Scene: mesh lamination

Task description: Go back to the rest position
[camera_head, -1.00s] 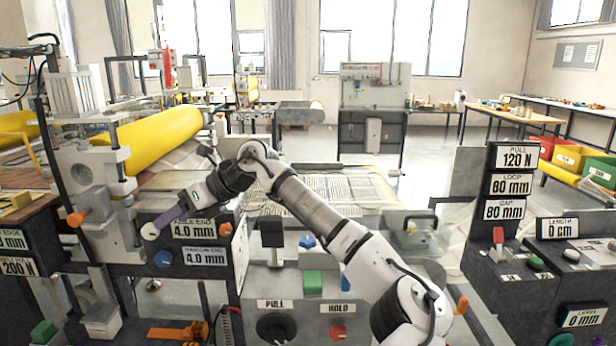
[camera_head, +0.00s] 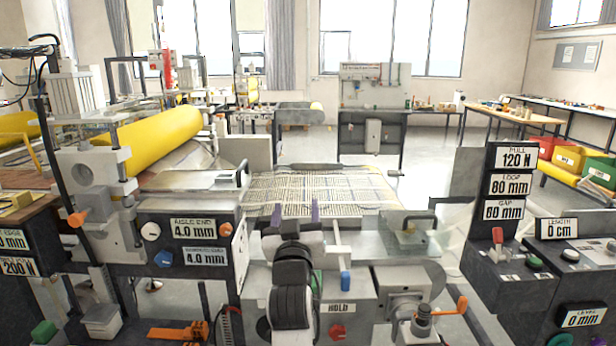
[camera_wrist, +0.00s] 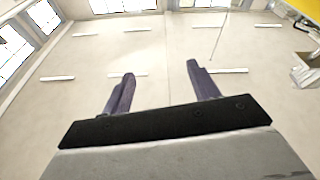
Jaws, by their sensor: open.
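My gripper (camera_head: 296,213) stands upright in the lower middle of the head view, its two purple fingers pointing up and spread apart. Nothing is between them. Behind it lies the woven mesh (camera_head: 315,192) on the machine bed.
A yellow roller (camera_head: 160,138) with a blue knob (camera_head: 163,259) panel is at the left. A clamp (camera_head: 413,240) and an orange crank (camera_head: 462,304) are close on the right. The black display post (camera_head: 508,185) stands farther right. Space above the mesh is clear.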

